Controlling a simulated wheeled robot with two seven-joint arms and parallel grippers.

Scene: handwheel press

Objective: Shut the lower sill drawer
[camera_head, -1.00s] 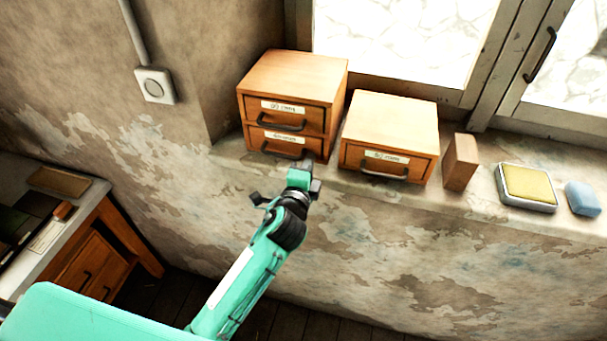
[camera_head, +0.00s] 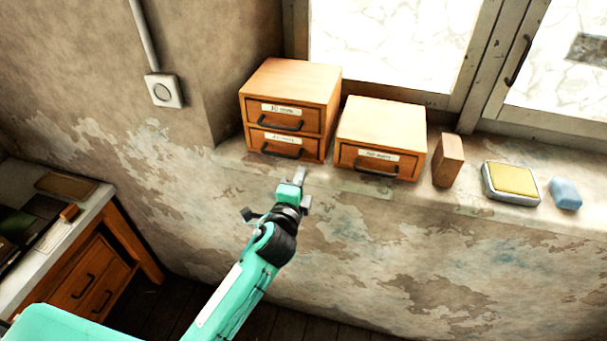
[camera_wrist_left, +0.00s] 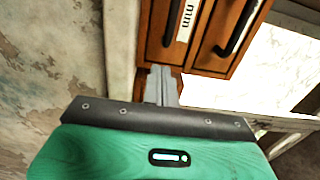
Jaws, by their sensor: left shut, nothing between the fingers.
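The lower sill drawer (camera_head: 272,148) is the bottom one in the wooden two-drawer cabinet (camera_head: 300,75) at the left end of the sill. Its front looks about flush with the upper drawer (camera_head: 270,117). My left gripper (camera_head: 300,174) is shut and empty, just below and in front of the lower drawer, apart from it in the head view. In the left wrist view its closed fingers (camera_wrist_left: 161,75) point at the cabinet, with the lower drawer front (camera_wrist_left: 158,45) just beyond; contact cannot be told there. My right gripper is not in view.
On the sill (camera_head: 350,187), a single-drawer wooden box (camera_head: 385,120), an upright wooden block (camera_head: 448,160), a yellow-topped tin (camera_head: 512,182) and a blue block (camera_head: 566,193) stand to the right. A bench (camera_head: 60,255) is at the lower left. Room before the sill is free.

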